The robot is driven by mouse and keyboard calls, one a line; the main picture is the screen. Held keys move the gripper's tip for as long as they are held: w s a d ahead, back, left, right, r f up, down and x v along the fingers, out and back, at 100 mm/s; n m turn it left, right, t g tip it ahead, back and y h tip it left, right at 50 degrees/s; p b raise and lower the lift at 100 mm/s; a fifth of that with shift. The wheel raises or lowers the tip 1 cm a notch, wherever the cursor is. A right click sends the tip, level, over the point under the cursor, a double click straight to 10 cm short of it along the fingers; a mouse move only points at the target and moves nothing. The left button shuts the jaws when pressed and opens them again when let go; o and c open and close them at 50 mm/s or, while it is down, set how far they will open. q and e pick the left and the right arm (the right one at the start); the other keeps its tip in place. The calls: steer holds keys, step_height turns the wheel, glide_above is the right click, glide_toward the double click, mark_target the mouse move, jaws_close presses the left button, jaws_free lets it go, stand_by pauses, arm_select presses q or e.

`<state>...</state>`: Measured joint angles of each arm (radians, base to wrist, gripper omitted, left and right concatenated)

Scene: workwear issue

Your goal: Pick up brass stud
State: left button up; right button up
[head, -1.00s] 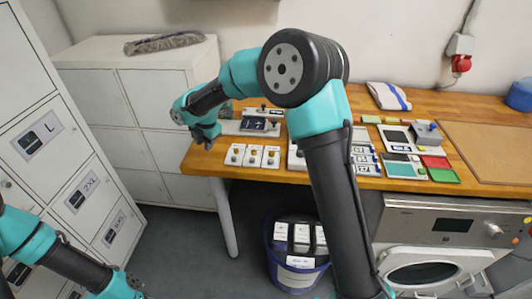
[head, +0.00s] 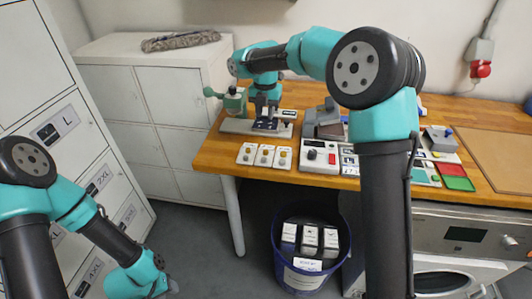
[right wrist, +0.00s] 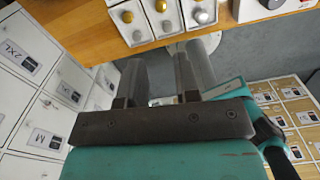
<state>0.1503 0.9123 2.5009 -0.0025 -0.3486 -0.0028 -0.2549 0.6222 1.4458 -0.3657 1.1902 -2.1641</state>
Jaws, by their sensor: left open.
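Three white bins stand in a row near the table's front edge, each with a round stud. A golden stud, seemingly the brass stud (right wrist: 161,6), shows in the middle bin in the right wrist view. A darker brownish stud (right wrist: 127,17) is beside it on the left and a silvery one (right wrist: 201,16) on the right. My right gripper (head: 266,112) is above the table behind the bins (head: 265,157). In the right wrist view its fingers (right wrist: 163,68) are apart with nothing between them. My left gripper (head: 168,289) is low at the bottom left, partly cut off, open.
A green press with a lever (head: 234,101) stands beside my right gripper. A blue bin with boxes (head: 303,284) stands on the floor. Lockers (head: 85,160) line the left.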

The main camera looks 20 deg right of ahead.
glide_above(265, 151)
steer(key=f, duration=1)
steer(key=shift+w+d+f, duration=0.1)
steer(key=shift+w+f, duration=0.1)
steer(key=shift+f, duration=0.2)
steer(key=shift+f, duration=0.1)
steer(key=shift+s+f, duration=0.15)
steer(key=shift+f, duration=2.35)
steer(key=shift+c, duration=0.4)
jaws_close()
